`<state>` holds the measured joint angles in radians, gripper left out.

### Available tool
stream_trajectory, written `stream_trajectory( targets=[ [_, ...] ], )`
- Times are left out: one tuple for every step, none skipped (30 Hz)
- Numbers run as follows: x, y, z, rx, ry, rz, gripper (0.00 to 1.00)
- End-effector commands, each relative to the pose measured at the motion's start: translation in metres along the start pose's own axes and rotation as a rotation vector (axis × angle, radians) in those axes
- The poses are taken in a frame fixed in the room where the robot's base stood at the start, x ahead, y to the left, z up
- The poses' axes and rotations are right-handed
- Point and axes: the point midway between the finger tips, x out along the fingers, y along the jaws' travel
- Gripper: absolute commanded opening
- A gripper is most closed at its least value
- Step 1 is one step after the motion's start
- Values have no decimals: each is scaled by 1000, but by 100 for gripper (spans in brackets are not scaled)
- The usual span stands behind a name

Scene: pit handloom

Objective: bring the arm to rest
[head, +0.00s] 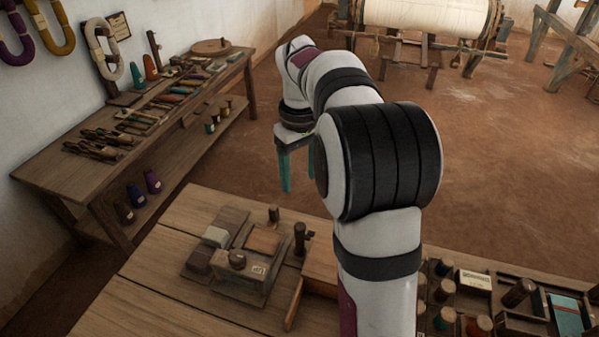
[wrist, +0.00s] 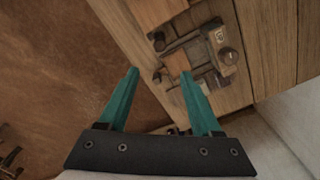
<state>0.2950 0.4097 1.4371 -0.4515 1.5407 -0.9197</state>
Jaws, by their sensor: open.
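My gripper (head: 285,172) hangs pointing down in the head view, beyond the far edge of the near wooden table (head: 160,262). Its two teal fingers are apart with nothing between them. In the wrist view my gripper (wrist: 160,82) is open and empty. The far table edge and the small wooden items on it show beyond the fingertips there. My white arm with black bands covers part of the table and the floor behind it in the head view.
A wooden box with a knob (head: 240,275) and flat blocks (head: 215,237) lie on the near table. A compartment tray (head: 500,320) with spools is at right. A side bench (head: 60,160) with tools stands along the left wall. Bare floor (head: 500,170) lies behind, before the loom (head: 430,18).

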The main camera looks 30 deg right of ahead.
Motion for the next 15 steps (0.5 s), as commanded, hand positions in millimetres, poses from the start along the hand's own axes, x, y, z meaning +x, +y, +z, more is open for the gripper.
stream_trajectory(
  targets=[
    [0, 0, 0, 0, 0, 0, 66],
    [0, 0, 0, 0, 0, 0, 66],
    [0, 0, 0, 0, 0, 0, 66],
    [0, 0, 0, 0, 0, 0, 66],
    [0, 0, 0, 0, 0, 0, 66],
    [0, 0, 0, 0, 0, 0, 66],
    [0, 0, 0, 0, 0, 0, 66],
    [0, 0, 0, 0, 0, 0, 66],
    [0, 0, 0, 0, 0, 0, 66],
    [0, 0, 0, 0, 0, 0, 66],
    [0, -2, 1, 3, 1, 0, 66],
    [-4, -8, 5, 17, 3, -3, 66],
    [-7, -18, 12, 37, 5, -8, 66],
    [-12, -32, 22, 66, 8, -17, 66],
    [-18, -55, 42, 120, 10, -31, 66]
  ],
)
